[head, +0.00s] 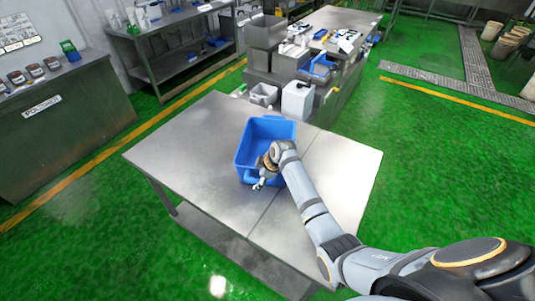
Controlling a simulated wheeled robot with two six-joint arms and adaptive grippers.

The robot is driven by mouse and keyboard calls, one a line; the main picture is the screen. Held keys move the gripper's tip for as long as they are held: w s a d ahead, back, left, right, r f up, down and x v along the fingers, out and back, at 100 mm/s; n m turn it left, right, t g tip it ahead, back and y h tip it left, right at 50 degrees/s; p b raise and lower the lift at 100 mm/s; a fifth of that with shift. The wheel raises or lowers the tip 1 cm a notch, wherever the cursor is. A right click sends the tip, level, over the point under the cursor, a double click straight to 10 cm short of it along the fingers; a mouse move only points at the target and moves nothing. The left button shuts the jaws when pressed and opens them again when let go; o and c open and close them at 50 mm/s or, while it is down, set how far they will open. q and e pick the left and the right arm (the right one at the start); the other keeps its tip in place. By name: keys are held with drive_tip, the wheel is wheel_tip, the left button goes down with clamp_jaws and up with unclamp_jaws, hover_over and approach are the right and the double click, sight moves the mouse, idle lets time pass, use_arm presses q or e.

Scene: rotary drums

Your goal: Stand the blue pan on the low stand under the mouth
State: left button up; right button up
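A blue pan (268,128), deep like an open tub, stands upright on a steel table (190,150). My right gripper (261,184) is at the pan's near edge, by its blue handle (249,179). Its fingers are small and partly hidden by the wrist, so I cannot tell whether they are shut on the handle. My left gripper is not in view. I do not see the low stand or the mouth clearly in this view.
A white container (297,100) and a grey bin (264,94) stand behind the table at a cluttered steel bench (265,33). A steel counter (60,120) stands at the left. Green floor (420,140) is clear at the right.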

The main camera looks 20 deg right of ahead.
drive_tip(key=c, duration=1.2)
drive_tip(key=shift+w, duration=0.1)
drive_tip(key=shift+r, duration=0.1)
